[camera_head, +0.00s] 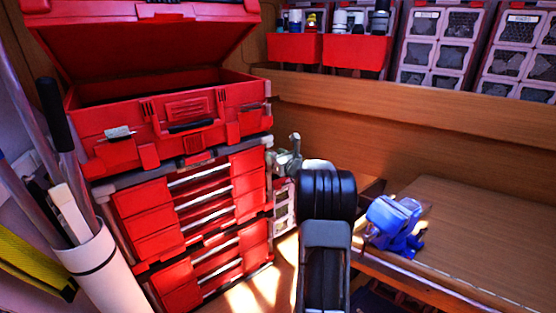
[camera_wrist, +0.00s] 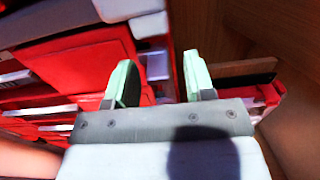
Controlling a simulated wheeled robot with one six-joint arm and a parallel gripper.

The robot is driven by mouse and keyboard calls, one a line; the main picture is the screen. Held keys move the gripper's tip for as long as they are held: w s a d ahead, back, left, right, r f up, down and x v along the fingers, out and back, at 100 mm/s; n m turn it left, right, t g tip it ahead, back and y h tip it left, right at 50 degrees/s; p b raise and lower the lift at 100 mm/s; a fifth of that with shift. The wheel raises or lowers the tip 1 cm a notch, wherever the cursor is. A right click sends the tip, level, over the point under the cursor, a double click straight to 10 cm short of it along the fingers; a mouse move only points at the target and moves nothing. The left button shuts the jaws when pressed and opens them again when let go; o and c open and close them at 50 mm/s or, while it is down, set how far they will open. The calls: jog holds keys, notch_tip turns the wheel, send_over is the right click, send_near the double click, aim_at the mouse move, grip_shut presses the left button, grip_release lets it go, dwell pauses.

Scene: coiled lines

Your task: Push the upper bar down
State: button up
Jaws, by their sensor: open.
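A red tool chest (camera_head: 200,215) stands at the left, with an open-lidded red toolbox (camera_head: 170,118) on top. Several silver bars cross its drawer fronts; the highest (camera_head: 198,174) is just below the box. I cannot tell whether this is the task's upper bar. My gripper (camera_head: 287,158) is beside the chest's right edge, partly hidden by my arm. In the wrist view my gripper (camera_wrist: 160,80) has its two pale green fingers apart, with nothing clearly held. Red chest parts and a pale bar-like piece (camera_wrist: 157,65) show beyond them; contact cannot be told.
A wooden bench (camera_head: 480,235) at the right carries a blue tool (camera_head: 394,224) near its edge. A white tube (camera_head: 105,270) holding poles stands at the left front. Red bins (camera_head: 357,53) and clear-fronted cases line the back shelf. Sunlit floor shows beside the chest.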

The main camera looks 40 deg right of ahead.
jog(key=s+b, duration=0.3)
jog(key=s, duration=1)
jog(key=shift+s, duration=0.25)
jog(key=s+a+f+n+g+y, duration=0.2)
jog(key=s+a+f+n+g, duration=0.3)
jog(key=a+n, duration=0.45)
jog(key=s+a+f+n+g+y, duration=0.3)
jog(key=a+f+n+g, duration=0.4)
jog(key=a+n, duration=0.25)
jog(key=s+a+r+n+g+h, duration=0.1)
jog(key=s+a+r+n+h, duration=0.1)
jog(key=s+a+n, duration=0.2)
jog(key=s+a+r+n+g+h, duration=0.1)
jog(key=s+a+n+h, duration=0.2)
jog(key=a+n, duration=0.6)
jog(key=s+n, duration=0.2)
jog(key=n, duration=0.2)
jog(key=shift+s+a+r, duration=0.25)
jog(key=shift+a+r, duration=0.15)
